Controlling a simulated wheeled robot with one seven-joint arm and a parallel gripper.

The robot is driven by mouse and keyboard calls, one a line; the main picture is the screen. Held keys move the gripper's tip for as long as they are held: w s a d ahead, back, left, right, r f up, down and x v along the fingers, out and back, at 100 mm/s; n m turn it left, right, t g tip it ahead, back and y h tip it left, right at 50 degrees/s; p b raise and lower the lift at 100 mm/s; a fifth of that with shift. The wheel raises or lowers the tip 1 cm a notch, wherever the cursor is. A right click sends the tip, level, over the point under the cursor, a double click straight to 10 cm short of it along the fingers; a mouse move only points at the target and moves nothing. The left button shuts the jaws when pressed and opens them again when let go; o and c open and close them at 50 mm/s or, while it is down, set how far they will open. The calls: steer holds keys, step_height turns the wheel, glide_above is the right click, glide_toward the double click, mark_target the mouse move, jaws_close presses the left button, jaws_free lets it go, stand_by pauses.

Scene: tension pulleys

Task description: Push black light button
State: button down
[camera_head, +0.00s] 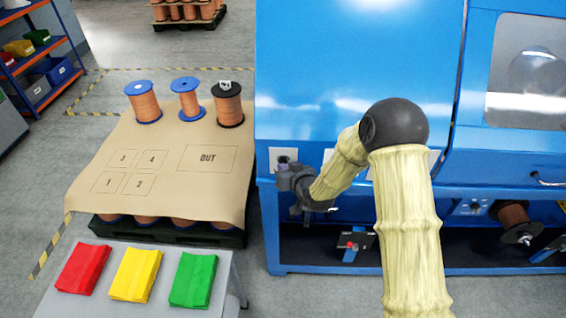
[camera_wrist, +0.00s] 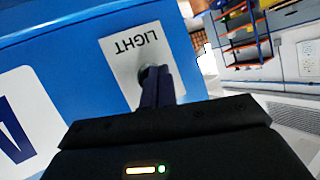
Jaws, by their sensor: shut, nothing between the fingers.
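A grey plate marked LIGHT (camera_wrist: 128,46) is fixed to the blue machine and appears upside down in the wrist view. A dark round button (camera_wrist: 147,73) on it is partly hidden behind the fingers of my gripper (camera_wrist: 157,80). The fingers are shut and empty, with their tips at the button; I cannot tell whether they touch it. In the head view the light plate (camera_head: 277,155) is at the left end of the machine front, with my gripper (camera_head: 284,166) right in front of it.
The blue machine (camera_head: 330,60) fills the right side. A pallet with a brown sheet (camera_head: 170,185) and copper spools (camera_head: 187,104) stands to its left. A grey table (camera_head: 150,300) at front left holds red, yellow and green cloths.

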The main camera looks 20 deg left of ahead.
steer(key=s+d+b, duration=0.1)
steer(key=s, duration=0.5)
steer(key=shift+d, duration=0.2)
steer(key=c, duration=2.1)
jaws_free()
